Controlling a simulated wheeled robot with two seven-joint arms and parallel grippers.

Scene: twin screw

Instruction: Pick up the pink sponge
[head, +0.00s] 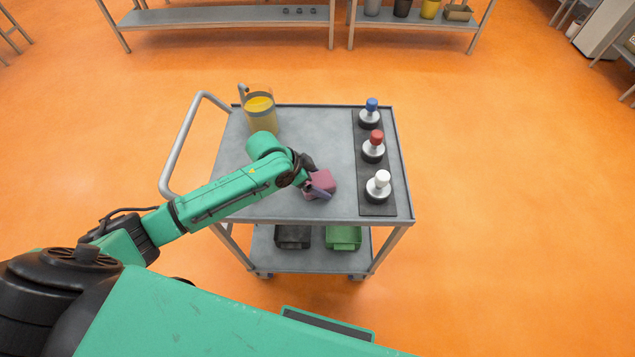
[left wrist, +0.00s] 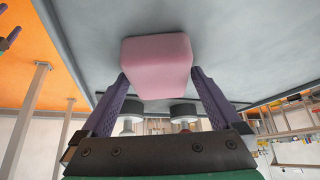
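The pink sponge (head: 321,181) is a small block at the front middle of the cart's top. In the left wrist view the sponge (left wrist: 156,58) sits between the tips of my left gripper (left wrist: 158,76). Its two purple fingers lie against opposite sides of the sponge, with no clear gap. In the head view my left gripper (head: 318,178) comes in from the left, with a finger on either side of the sponge. I cannot tell whether the sponge is clear of the cart top. My right gripper is not in view.
The grey cart (head: 255,207) has a handle at its left. A dark strip (head: 374,210) at the right holds blue-, red- and white-topped pieces. A container with yellow contents (head: 261,112) stands at the back left. Black (head: 293,237) and green (head: 343,237) bins sit on the lower shelf.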

